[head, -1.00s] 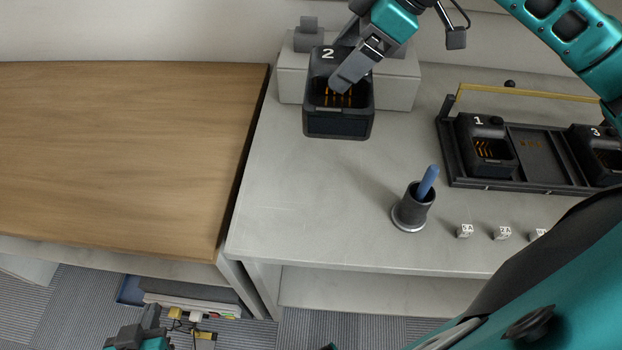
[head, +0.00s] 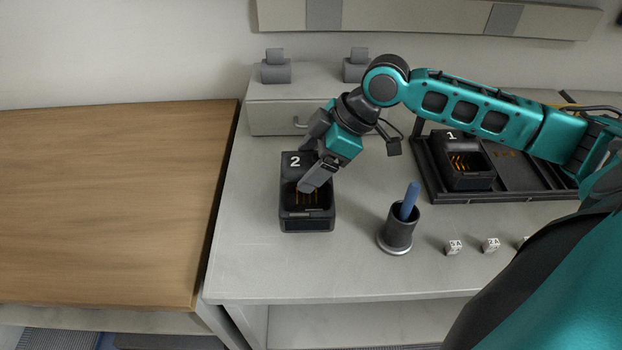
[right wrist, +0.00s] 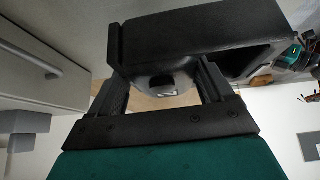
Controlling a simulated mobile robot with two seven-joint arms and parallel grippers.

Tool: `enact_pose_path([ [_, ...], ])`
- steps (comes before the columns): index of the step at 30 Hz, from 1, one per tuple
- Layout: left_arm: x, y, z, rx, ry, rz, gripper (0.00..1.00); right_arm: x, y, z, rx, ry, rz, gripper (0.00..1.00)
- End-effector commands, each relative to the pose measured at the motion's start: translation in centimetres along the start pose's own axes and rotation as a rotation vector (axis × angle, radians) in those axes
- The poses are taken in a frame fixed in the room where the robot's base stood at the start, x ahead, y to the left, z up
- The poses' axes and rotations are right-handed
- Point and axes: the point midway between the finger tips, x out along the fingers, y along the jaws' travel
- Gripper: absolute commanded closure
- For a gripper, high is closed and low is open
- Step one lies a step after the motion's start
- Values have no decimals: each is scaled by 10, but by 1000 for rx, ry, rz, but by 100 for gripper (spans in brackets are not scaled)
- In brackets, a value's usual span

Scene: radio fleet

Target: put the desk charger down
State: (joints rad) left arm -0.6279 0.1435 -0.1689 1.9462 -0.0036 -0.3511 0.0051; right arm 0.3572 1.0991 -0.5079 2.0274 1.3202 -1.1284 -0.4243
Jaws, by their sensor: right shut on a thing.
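The desk charger (head: 307,220) is a black block marked 2, with an open front pocket and orange contacts. It is at the left part of the grey table (head: 350,280), in front of the drawer unit. My right gripper (head: 312,168) is shut on its upper back part. In the right wrist view the charger (right wrist: 200,35) sits between the two fingers (right wrist: 160,90). The head view does not clearly show whether its base touches the tabletop. My left gripper is out of view.
A dark cup with a blue handle (head: 400,230) stands right of the charger, with small white cubes (head: 453,247) beyond it. A black rack (head: 430,180) holds charger 1 (head: 462,165). The drawer unit (head: 270,115) stands behind. A wooden surface (head: 110,200) lies left.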

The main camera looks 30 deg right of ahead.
Motion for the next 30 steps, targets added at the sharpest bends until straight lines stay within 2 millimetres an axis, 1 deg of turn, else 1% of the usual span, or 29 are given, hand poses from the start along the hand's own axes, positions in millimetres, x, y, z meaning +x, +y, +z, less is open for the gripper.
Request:
enact_pose_path([
  [4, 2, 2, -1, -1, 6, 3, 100, 12, -1, 7, 3, 1, -2, 69],
  [9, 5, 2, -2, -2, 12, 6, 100, 34, -2, 21, 3, 1, -2, 69],
  [16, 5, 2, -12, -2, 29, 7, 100, 36, -2, 23, 0, 1, 0, 69],
  [17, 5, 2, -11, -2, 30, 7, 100, 37, -2, 24, 0, -1, -1, 18],
  [22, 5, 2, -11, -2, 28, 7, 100, 37, -2, 24, 0, -1, -1, 1],
  [23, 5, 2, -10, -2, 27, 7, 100, 37, -2, 24, 0, -1, -1, 0],
  [30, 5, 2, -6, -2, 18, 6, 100, 35, -2, 23, 0, -1, 0, 0],
])
